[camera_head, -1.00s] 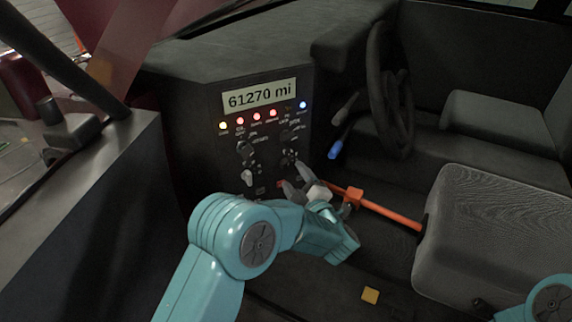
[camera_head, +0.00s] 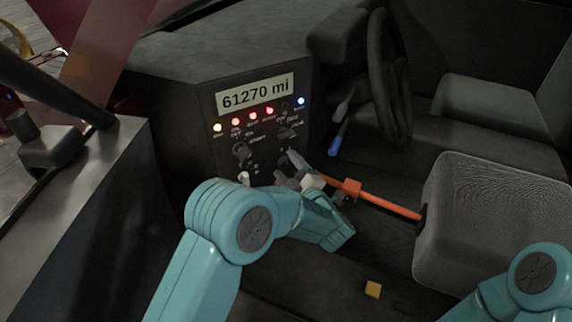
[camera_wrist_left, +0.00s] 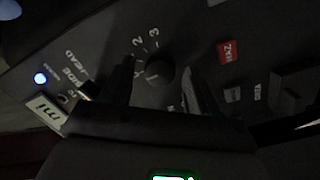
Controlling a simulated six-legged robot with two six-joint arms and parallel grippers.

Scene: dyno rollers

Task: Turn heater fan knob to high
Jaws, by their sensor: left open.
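The dark control panel (camera_head: 222,110) shows knobs below a row of lit lamps. My left gripper (camera_head: 287,170) is at the panel's lower right, open. In the left wrist view, a round dark knob (camera_wrist_left: 160,73) with the numbers 2 and 3 beside it sits between the open fingers of the gripper (camera_wrist_left: 157,78). I cannot tell whether the fingers touch it. In the head view the gripper hides this part of the panel. The knob's own label is not readable. My right arm shows at the lower right, its gripper out of view.
An orange lever (camera_head: 385,206) runs to the right of my left gripper, close to it. A steering wheel (camera_head: 380,85) and blue-tipped stalk (camera_head: 337,143) stand behind. A grey seat (camera_head: 495,215) is at right. A red switch (camera_wrist_left: 228,50) is near the knob.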

